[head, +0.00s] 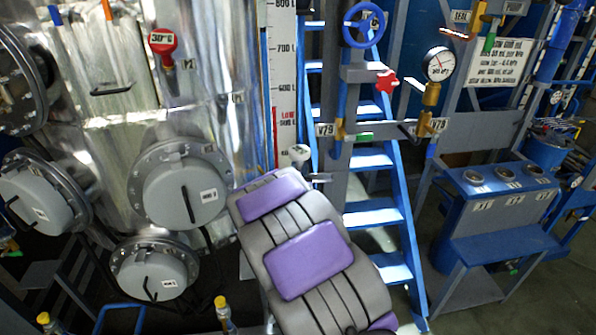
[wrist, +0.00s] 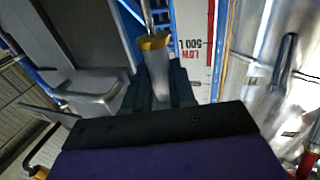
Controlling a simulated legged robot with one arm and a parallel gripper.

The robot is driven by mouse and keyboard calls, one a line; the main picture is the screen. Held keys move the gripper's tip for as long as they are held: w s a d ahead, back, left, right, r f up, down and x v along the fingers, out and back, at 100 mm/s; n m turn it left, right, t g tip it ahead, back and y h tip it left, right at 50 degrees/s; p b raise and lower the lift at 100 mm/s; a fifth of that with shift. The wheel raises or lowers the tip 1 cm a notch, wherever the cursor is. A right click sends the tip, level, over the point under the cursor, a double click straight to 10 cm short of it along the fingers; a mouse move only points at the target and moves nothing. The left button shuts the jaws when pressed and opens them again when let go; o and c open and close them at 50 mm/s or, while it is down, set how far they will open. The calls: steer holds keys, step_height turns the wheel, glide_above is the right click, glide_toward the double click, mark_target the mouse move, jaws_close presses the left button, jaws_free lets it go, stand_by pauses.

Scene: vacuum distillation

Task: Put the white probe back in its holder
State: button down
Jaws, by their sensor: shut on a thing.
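The white probe (wrist: 153,68) is between the dark fingers of my gripper (wrist: 162,92) in the wrist view. It has a pale tapered body, a yellow collar and a thin metal rod running to the top edge of the picture. My gripper is shut on it. In the head view a small white head (head: 299,153), likely the probe's, shows just beyond the end of my purple and grey arm. The arm hides most of my gripper there. I cannot make out the probe's holder in either view.
A level scale (head: 283,80) and blue stairs (head: 372,160) lie behind my gripper. A blue valve wheel (head: 364,25), red knob (head: 387,81) and pressure gauge (head: 439,64) are to the right.

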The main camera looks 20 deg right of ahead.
step_height(320, 180, down, 9)
steer(key=b, duration=0.2)
steer(key=shift+f+b, duration=0.2)
steer(key=shift+b, duration=0.2)
stand_by(3.2)
steer(key=c, duration=0.8)
jaws_free()
steer(key=shift+c, duration=0.2)
steer(key=p+v, duration=1.6)
steer(key=v, duration=0.1)
steer(key=shift+s+f, duration=0.15)
steer(key=shift+s, duration=0.05)
steer(key=shift+a, duration=0.15)
stand_by(0.3)
